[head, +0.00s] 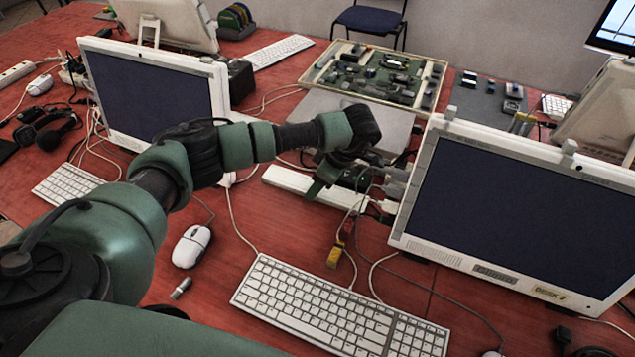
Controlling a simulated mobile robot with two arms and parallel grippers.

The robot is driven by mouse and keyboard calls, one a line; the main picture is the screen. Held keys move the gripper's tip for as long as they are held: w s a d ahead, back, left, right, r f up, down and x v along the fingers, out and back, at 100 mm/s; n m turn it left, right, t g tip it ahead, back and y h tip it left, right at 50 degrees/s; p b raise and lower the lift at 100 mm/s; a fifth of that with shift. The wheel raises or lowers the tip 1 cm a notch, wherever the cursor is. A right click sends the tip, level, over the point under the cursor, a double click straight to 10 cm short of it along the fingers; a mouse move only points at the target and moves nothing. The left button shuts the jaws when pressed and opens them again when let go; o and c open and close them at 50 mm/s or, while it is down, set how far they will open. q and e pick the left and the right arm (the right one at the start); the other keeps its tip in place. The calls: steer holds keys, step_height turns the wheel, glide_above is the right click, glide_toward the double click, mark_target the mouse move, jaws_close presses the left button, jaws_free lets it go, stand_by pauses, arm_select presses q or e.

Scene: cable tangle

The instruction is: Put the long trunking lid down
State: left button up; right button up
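A long white strip (286,179), which looks like the trunking lid, lies low over the red table between the two monitors. My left arm reaches in from the left, and its gripper (330,184) is at the strip, pointing down. A green finger crosses in front of the strip, and the gripper hides part of it. I cannot tell whether the fingers are closed on the strip or whether it rests fully on the table. The strip's right end runs into a cluster of plugs and cables (392,190). My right gripper is not in view.
A left monitor (150,95) and a right monitor (520,210) flank the strip. A keyboard (335,305) and white mouse (191,246) lie in front, with loose cables and a yellow-ended connector (336,252) between. A grey laptop-like slab (310,106) and circuit board (375,75) are behind.

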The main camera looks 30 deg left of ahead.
arm_select(q)
steer(key=shift+f, duration=0.15)
steer(key=o, duration=1.1)
steer(key=shift+r, duration=0.3)
steer(key=b+v, duration=0.1)
steer(key=v, duration=1)
steer(key=shift+d+r, duration=0.15)
steer(key=shift+r, duration=0.25)
